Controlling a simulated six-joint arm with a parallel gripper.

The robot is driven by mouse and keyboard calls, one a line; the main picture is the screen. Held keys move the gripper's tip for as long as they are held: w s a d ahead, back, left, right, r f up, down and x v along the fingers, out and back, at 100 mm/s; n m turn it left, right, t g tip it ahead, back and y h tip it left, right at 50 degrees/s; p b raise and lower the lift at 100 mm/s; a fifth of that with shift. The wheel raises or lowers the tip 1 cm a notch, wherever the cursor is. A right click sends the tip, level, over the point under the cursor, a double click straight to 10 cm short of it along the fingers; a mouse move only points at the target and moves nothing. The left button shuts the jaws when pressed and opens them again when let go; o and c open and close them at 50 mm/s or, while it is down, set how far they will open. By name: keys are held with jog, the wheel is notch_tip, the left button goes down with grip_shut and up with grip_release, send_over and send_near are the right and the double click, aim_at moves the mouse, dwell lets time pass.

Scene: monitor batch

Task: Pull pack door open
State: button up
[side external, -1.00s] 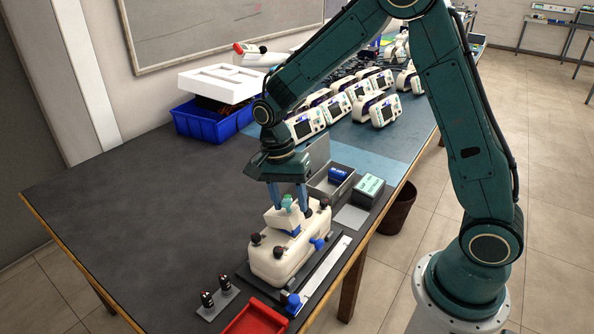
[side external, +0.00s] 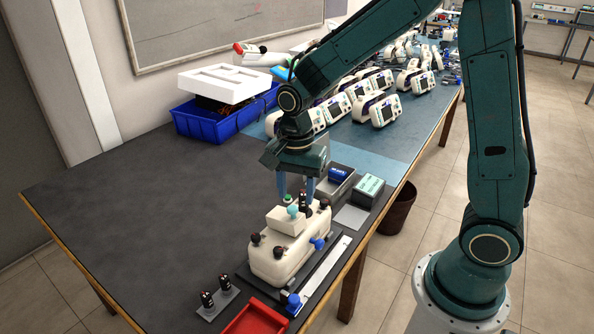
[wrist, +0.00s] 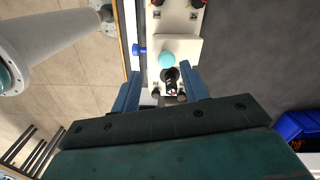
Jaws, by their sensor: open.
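The white monitor (side external: 282,258) lies on a dark plate near the table's front edge. A raised white block, seemingly the pack door (side external: 287,222), is on its top, with a teal knob (side external: 292,211). The knob also shows in the wrist view (wrist: 167,60). My gripper (side external: 297,199) is open above the far end of the monitor. In the wrist view its blue fingers (wrist: 161,82) stand apart on either side of a small dark upright part (wrist: 170,75), just beyond the knob. Whether they touch anything cannot be told.
A grey bin with a blue item (side external: 338,175) and a green-topped box (side external: 369,187) stand behind the monitor. A red tray (side external: 255,318) and a grey holder with two black parts (side external: 217,302) lie in front. The table left of the monitor is clear.

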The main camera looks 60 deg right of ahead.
notch_tip(320, 180, up, 10)
jog(key=s+d+r+n+t, duration=0.1)
jog(key=s+r+n+t, duration=0.2)
jog(key=s+n, duration=0.4)
jog(key=shift+s+r+n, duration=0.4)
jog(key=shift+s+r, duration=0.45)
jog(key=shift+s, duration=0.35)
jog(key=shift+w, duration=0.1)
jog(key=n+g, duration=0.3)
jog(key=n, duration=0.1)
send_over(290, 209)
jog(key=shift+f, duration=2.35)
jog(key=shift+f+h, duration=0.1)
jog(key=shift+h, duration=0.2)
